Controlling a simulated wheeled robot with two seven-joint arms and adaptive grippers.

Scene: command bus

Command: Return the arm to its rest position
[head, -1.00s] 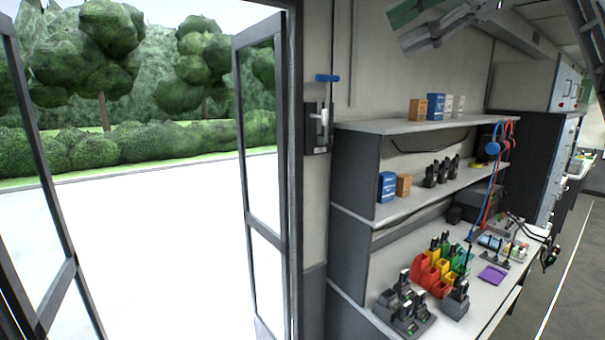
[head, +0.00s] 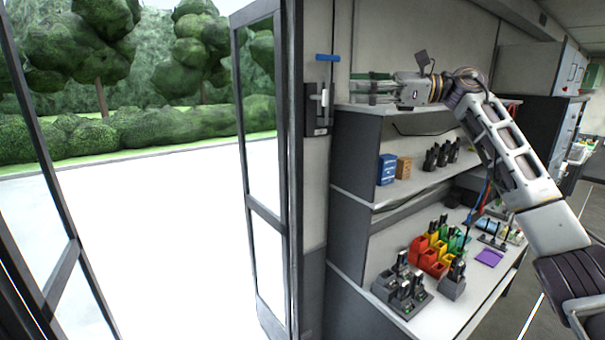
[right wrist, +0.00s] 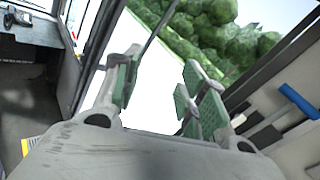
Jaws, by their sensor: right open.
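My right arm (head: 515,160) comes in from the right in the head view and reaches across in front of the shelf unit. Its gripper (head: 365,88) points left at the height of the top shelf, close to the wall with the blue-handled lever. In the right wrist view the gripper (right wrist: 155,90) shows two green-padded fingers spread apart, with nothing between them. The open door and greenery show beyond the fingers. My left gripper is not in view.
The blue-handled lever (head: 327,58) is on the wall beside the doorway; its handle shows in the right wrist view (right wrist: 300,100). The shelf unit (head: 352,160) holds boxes and radios. Chargers (head: 403,288), coloured bins (head: 432,250) and a purple pad (head: 489,258) sit on the counter. The doorway is clear.

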